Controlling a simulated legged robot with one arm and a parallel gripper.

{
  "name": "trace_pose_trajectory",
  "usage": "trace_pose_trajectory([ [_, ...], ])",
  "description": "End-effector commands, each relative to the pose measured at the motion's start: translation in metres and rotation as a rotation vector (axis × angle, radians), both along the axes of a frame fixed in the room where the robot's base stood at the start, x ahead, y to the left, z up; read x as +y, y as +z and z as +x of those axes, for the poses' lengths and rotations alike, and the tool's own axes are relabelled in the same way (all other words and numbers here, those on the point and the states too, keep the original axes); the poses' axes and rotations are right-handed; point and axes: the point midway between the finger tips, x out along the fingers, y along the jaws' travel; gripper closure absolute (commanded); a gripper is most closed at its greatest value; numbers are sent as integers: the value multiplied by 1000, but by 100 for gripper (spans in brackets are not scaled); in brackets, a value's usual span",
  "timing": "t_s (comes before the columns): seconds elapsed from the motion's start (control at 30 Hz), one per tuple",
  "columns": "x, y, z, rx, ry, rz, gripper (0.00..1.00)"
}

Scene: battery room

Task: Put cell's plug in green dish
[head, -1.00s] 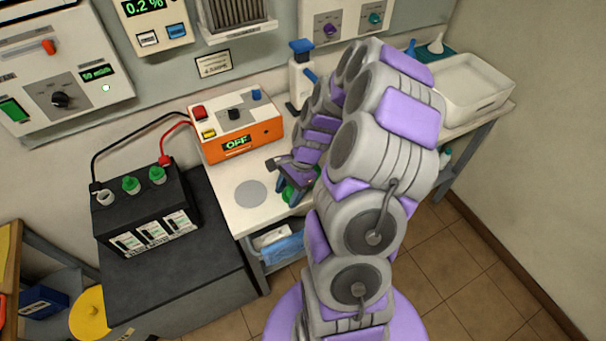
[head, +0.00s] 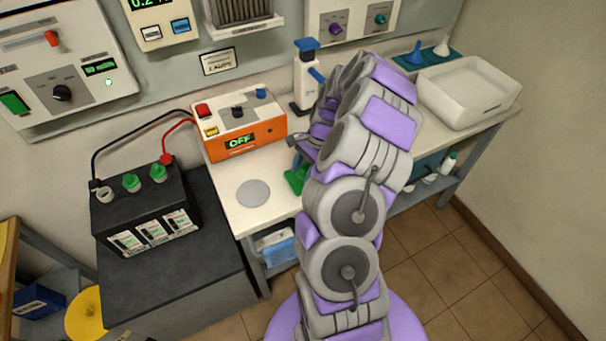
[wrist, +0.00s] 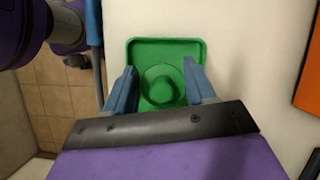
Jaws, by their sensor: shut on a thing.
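The black battery (head: 150,222) stands at the left in the head view, with two green plugs (head: 131,183) in place and an open, pale cell opening (head: 104,195) at its left end. The green dish (head: 293,180) lies near the bench's front edge, partly hidden by my arm. In the wrist view the square green dish (wrist: 146,52) has a round green plug (wrist: 161,84) within its outline. My gripper (wrist: 162,80) is shut on the plug, with a blue finger on either side, over the dish. Whether the plug touches the dish floor is unclear.
An orange charger reading OFF (head: 240,140) stands behind the dish, with red and black cables to the battery. A grey disc (head: 253,194) lies on the bench left of the dish. A blue-capped bottle (head: 305,85) and a white tray (head: 470,103) stand farther back.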

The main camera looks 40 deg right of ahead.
Motion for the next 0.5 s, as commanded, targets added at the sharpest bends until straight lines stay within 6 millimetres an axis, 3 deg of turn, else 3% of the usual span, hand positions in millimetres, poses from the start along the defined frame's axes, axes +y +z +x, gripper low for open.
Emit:
trace_pose_trajectory([
  [0.1, -2, -14, 0, 0, -1, 0, 74],
  [0.27, 0, -12, 0, 0, 0, -2, 74],
  [0.3, 1, -12, 0, 0, 0, -3, 43],
  [0.4, 3, -11, 0, 0, 0, -5, 35],
  [0.5, 4, -11, 0, 0, 0, -6, 35],
])
